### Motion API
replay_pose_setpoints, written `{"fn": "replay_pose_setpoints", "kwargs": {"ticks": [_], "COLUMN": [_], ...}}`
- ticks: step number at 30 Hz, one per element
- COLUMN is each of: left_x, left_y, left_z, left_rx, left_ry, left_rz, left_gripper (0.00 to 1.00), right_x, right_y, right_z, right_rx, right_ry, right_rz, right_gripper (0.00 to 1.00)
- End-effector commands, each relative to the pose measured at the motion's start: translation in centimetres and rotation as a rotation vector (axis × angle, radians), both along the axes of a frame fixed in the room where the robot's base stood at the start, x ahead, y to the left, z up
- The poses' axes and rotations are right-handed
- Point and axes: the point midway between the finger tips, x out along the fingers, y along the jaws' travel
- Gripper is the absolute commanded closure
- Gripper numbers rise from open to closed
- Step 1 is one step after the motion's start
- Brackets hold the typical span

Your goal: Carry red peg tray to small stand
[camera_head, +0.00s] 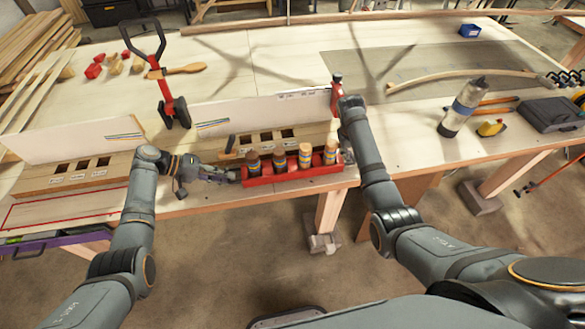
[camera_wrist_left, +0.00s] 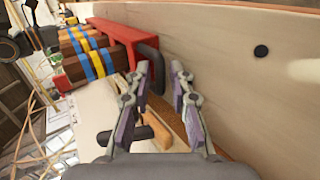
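The red peg tray (camera_head: 295,177) sits at the table's front edge, holding several brown pegs (camera_head: 305,156) with blue and yellow bands. My left gripper (camera_head: 234,176) is at its left end. In the left wrist view my left gripper (camera_wrist_left: 161,67) has its fingers apart, with the tray's black end handle (camera_wrist_left: 154,66) at the fingertips; a firm hold does not show. My right gripper (camera_head: 346,157) is at the tray's right end, mostly hidden by its arm. Wooden stands with square holes are behind the tray (camera_head: 262,138) and at the left (camera_head: 60,182); which is the small stand is unclear.
A red outline (camera_head: 62,210) marks bare table at the front left. A red-and-black clamp (camera_head: 172,106) stands behind. A clear bottle (camera_head: 461,108), a yellow tape measure (camera_head: 491,128) and a dark case (camera_head: 549,115) are at the right.

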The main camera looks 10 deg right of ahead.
Motion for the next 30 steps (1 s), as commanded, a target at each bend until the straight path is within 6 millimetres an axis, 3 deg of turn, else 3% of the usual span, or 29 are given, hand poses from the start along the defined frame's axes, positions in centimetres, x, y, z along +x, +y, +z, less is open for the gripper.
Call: {"fn": "replay_pose_setpoints", "kwargs": {"ticks": [10, 13, 15, 30], "left_x": [-0.03, -0.02, -0.02, 0.04], "left_y": [-0.31, -0.30, -0.29, -0.29], "left_z": [-0.26, -0.25, -0.24, 0.06], "left_rx": [0.000, 0.001, 0.001, 0.000], "left_ry": [0.000, 0.000, 0.000, -0.002], "left_rz": [0.000, 0.000, 0.000, 0.000], "left_gripper": [0.78, 0.91, 1.00, 1.00], "right_x": [-0.02, -0.02, -0.02, 0.05], "right_y": [-0.10, -0.10, -0.10, -0.11], "right_z": [-0.41, -0.40, -0.40, -0.10], "right_rx": [0.000, 0.000, 0.000, -0.001], "right_ry": [0.000, 0.000, 0.000, -0.002], "right_rz": [0.000, 0.000, 0.000, 0.000], "right_gripper": [0.85, 0.97, 1.00, 1.00]}}
